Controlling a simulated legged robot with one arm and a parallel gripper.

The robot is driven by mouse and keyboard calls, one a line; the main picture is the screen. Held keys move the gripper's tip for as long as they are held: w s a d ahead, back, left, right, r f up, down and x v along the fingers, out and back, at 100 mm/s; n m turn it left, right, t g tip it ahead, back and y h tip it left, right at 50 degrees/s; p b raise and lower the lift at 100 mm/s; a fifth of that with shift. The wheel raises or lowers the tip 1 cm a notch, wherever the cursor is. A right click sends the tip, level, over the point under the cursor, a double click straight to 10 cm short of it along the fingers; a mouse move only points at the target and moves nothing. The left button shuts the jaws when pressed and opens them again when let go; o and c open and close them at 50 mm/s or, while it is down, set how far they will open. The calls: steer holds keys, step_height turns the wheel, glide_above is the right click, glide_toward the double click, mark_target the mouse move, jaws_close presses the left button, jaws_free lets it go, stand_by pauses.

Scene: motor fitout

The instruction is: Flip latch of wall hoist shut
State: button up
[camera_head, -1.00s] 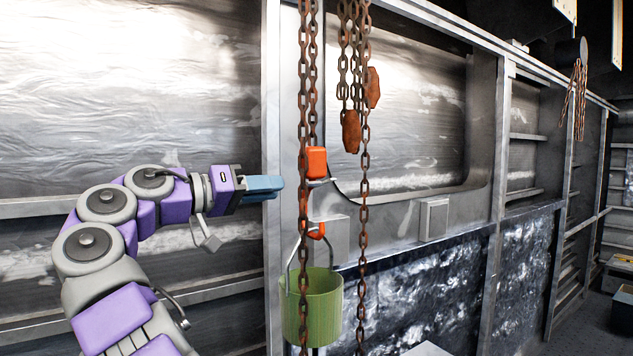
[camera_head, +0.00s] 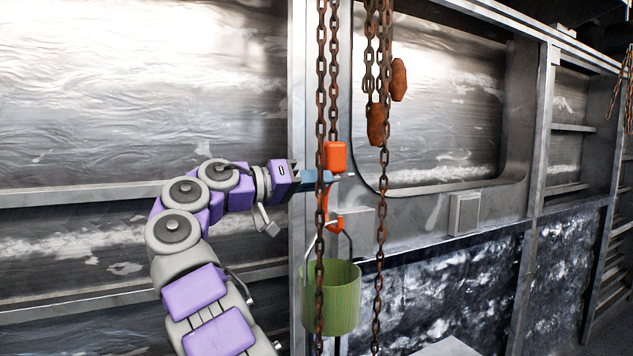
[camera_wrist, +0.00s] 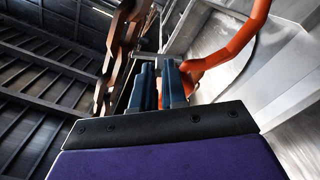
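The wall hoist's orange hook hangs in the head view, with an orange block (camera_head: 335,156) at its top and a curved lower end (camera_head: 335,222). A thin pale piece (camera_head: 343,176), possibly the latch, shows just below the block. My gripper (camera_head: 322,178) is level with this piece, partly behind a rusty chain. Its blue fingers (camera_wrist: 160,75) lie close together with a narrow gap, and I see nothing clearly held. In the wrist view the orange hook (camera_wrist: 235,45) curves just right of and beyond the fingertips. I cannot tell whether they touch it.
A green bucket (camera_head: 331,300) hangs by its handle from the hook's lower end. Rusty chains (camera_head: 381,230) hang right of the hook, and another (camera_head: 320,100) crosses in front of my fingers. A wall post (camera_head: 298,90) stands behind.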

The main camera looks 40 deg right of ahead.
steer(key=shift+d, duration=0.4)
jaws_close()
steer(key=shift+s+f+m, duration=0.1)
steer(key=shift+f+m, duration=0.15)
steer(key=shift+m, duration=0.15)
steer(key=shift+w+d+f+m, duration=0.1)
steer(key=shift+w+f+m, duration=0.35)
steer(key=shift+m, duration=2.4)
steer(key=shift+w+d+f+m, duration=0.2)
steer(key=shift+f+m, duration=0.5)
steer(key=shift+m, duration=2.1)
steer(key=shift+w+d+f+m, duration=0.1)
steer(key=shift+w+f+m, duration=0.35)
steer(key=shift+m, duration=2.4)
steer(key=shift+s+f, duration=0.15)
steer(key=shift+f, duration=0.05)
